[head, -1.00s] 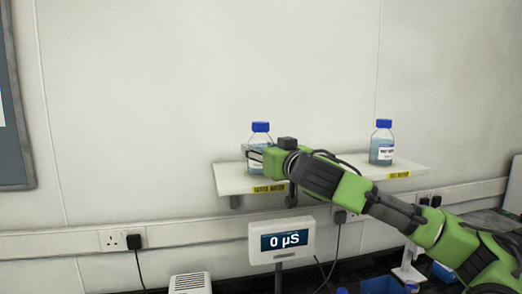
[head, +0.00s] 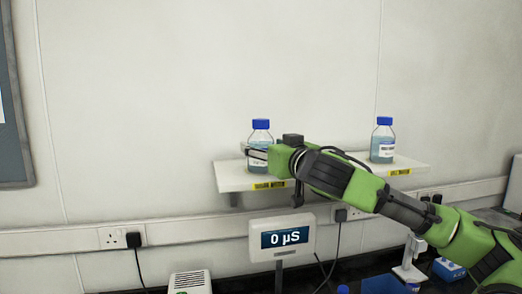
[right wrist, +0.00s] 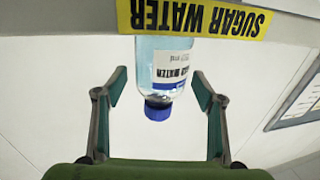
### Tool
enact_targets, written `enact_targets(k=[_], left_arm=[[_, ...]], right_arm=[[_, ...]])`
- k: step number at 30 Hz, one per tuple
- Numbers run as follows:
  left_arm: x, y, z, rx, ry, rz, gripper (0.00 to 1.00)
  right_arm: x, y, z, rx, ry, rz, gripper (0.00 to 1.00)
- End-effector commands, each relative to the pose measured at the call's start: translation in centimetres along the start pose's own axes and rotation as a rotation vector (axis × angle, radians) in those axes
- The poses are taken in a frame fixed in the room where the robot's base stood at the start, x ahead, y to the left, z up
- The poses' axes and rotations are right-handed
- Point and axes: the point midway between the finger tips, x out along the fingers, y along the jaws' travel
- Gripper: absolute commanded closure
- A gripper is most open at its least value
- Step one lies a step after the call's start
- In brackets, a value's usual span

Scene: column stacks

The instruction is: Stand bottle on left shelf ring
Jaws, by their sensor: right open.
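A clear bottle with a blue cap and pale blue liquid (head: 261,134) stands upright on the left part of the wall shelf (head: 229,180), above its yellow label. In the right wrist view the bottle (right wrist: 166,55) appears upside down, near the "SUGAR WATER" shelf label (right wrist: 195,17). My right gripper (head: 254,152) is at the bottle in the head view. In the right wrist view its fingers (right wrist: 160,88) are open, one on each side of the bottle with gaps between. Any ring under the bottle is hidden. My left gripper is not in view.
A second blue-capped bottle (head: 382,141) stands on the right part of the shelf, above another yellow label (head: 399,172). A meter reading 0 µS (head: 283,239) stands below the shelf. The wall above the shelf is clear.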

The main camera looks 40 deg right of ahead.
Motion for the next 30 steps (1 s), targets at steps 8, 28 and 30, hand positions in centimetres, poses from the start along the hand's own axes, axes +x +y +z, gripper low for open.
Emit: enact_targets(k=[8,28,30], left_arm=[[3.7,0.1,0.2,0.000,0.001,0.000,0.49],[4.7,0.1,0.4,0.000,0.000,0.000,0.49],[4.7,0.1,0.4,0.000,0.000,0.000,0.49]], right_arm=[[-6.2,0.1,0.5,-0.003,0.003,0.002,0.37],[-9.7,-0.1,0.1,0.001,-0.001,0.000,0.37],[-9.7,0.0,0.1,0.001,-0.001,0.000,0.37]])
